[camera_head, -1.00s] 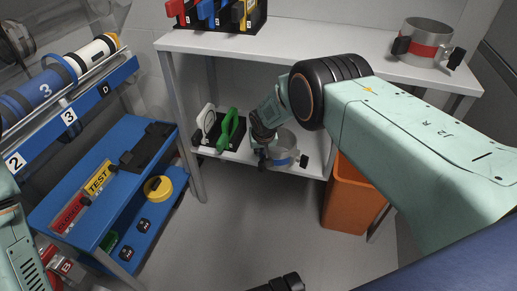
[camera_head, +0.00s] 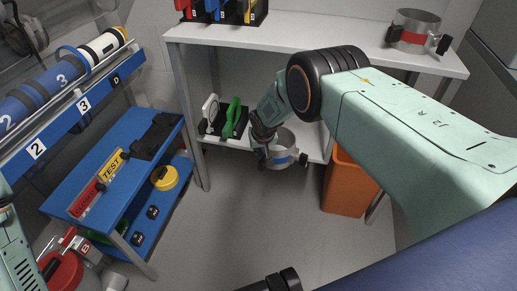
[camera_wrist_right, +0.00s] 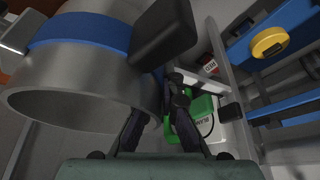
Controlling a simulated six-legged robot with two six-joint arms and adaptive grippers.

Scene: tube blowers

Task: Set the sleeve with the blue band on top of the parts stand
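The sleeve with the blue band (camera_head: 283,158) is a grey metal ring with black side handles. In the head view it hangs in front of the lower shelf's front edge, low over the floor. In the right wrist view the sleeve (camera_wrist_right: 75,85) fills the upper left, with a black handle (camera_wrist_right: 163,35) close to the fingers. My right gripper (camera_head: 262,148) is at its left side; in the wrist view its fingers (camera_wrist_right: 175,88) close together at that handle, whose stem is partly hidden. The white two-level stand (camera_head: 330,45) seems to be the parts stand. My left gripper is out of view.
A red-banded sleeve (camera_head: 414,34) stands at the top's right; a rack of coloured tools (camera_head: 222,10) is at its left. The top's middle is clear. The lower shelf holds green and white items (camera_head: 225,118). An orange bin (camera_head: 346,185) and blue cart (camera_head: 110,175) stand nearby.

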